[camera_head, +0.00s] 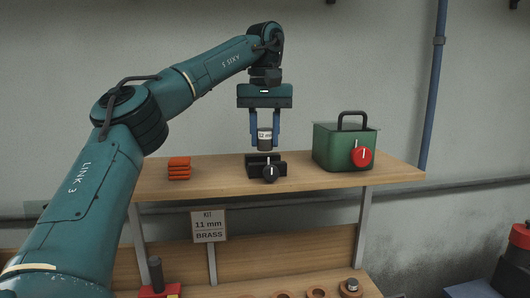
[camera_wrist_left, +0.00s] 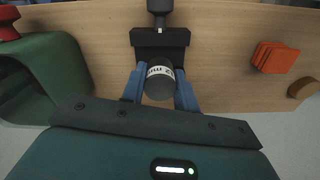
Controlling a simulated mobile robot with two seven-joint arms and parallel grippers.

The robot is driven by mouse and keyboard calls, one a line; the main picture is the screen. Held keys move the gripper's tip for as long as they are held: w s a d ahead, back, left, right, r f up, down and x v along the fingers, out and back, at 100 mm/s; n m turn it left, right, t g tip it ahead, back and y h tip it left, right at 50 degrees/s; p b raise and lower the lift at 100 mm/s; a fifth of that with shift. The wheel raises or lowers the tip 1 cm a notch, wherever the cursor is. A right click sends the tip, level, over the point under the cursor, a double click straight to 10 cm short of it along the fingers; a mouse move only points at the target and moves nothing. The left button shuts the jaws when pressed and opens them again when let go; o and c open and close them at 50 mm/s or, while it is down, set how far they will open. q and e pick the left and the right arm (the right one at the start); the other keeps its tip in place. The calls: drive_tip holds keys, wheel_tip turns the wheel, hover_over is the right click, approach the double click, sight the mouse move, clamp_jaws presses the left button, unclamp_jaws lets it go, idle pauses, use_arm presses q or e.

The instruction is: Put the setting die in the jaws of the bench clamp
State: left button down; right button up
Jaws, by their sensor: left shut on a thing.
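The setting die (camera_head: 265,139) is a small dark cylinder with a white label band that seems to read 12 mm. My left gripper (camera_head: 264,140) is shut on it, with a blue finger on each side, and holds it upright. The die also shows between the fingers in the left wrist view (camera_wrist_left: 159,84). The black bench clamp (camera_head: 254,169), with a round knob in front, stands on the wooden shelf just below the die. It also shows in the left wrist view (camera_wrist_left: 160,41). I cannot tell whether the die's lower end touches the clamp. My right gripper is not in view.
A green box (camera_head: 332,150) with a black handle and red knob stands right of the clamp. A stack of orange plates (camera_head: 179,168) lies to the left. A sign (camera_head: 208,226) reading KIT 11 mm BRASS hangs below. Several rings lie on the lower shelf.

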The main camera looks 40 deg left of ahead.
sight(264, 129)
use_arm(q)
drive_tip(key=shift+f, duration=2.05)
drive_tip(key=c, duration=1.1)
unclamp_jaws()
drive_tip(key=shift+o, duration=0.2)
drive_tip(key=shift+r, duration=3.8)
drive_tip(key=shift+s+f, duration=0.1)
